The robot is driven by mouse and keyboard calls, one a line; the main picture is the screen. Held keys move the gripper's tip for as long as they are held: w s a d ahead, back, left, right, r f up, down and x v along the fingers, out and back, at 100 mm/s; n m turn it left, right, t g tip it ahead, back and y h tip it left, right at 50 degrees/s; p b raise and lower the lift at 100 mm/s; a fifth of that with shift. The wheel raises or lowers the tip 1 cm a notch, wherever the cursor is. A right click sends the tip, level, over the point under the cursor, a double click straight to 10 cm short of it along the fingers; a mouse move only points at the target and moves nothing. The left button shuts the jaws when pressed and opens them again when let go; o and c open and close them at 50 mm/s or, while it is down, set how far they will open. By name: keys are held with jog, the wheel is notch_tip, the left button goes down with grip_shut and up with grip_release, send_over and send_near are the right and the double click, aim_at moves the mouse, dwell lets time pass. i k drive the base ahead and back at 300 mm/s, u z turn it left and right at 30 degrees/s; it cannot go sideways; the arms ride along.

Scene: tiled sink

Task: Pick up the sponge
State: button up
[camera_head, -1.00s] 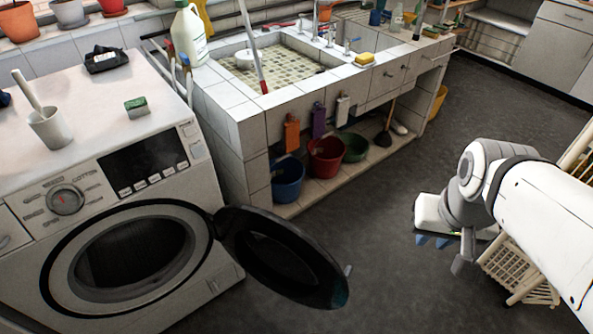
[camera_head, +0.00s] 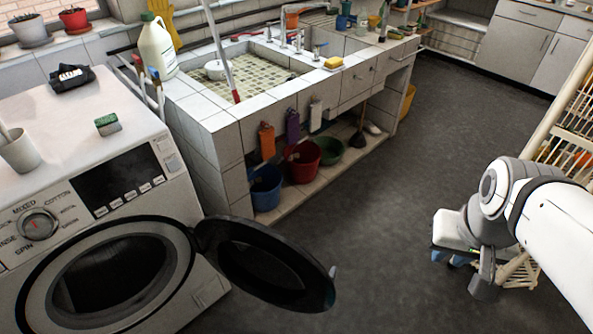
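A yellow sponge (camera_head: 333,63) lies on the tiled front rim of the sink (camera_head: 275,95). A green block that looks like another sponge (camera_head: 107,124) lies on top of the washing machine (camera_head: 62,108) at left. My gripper (camera_head: 449,260) hangs over the dark floor at right, well apart from both. Its bluish fingertips show only partly below its white body, and I cannot tell how far apart they are. I see nothing held in it.
The washing machine's round door (camera_head: 275,262) stands open into the floor space. Blue (camera_head: 266,188), red and green buckets stand under the sink. A cream rack (camera_head: 565,125) is close by my arm at right. The floor between is clear.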

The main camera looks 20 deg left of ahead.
aim_at(110, 124)
jog(key=i, duration=2.3)
jog(key=u, duration=3.9)
jog(key=k, duration=0.55)
jog(key=u, duration=0.05)
jog(key=i, duration=0.5)
jog(key=u, duration=0.05)
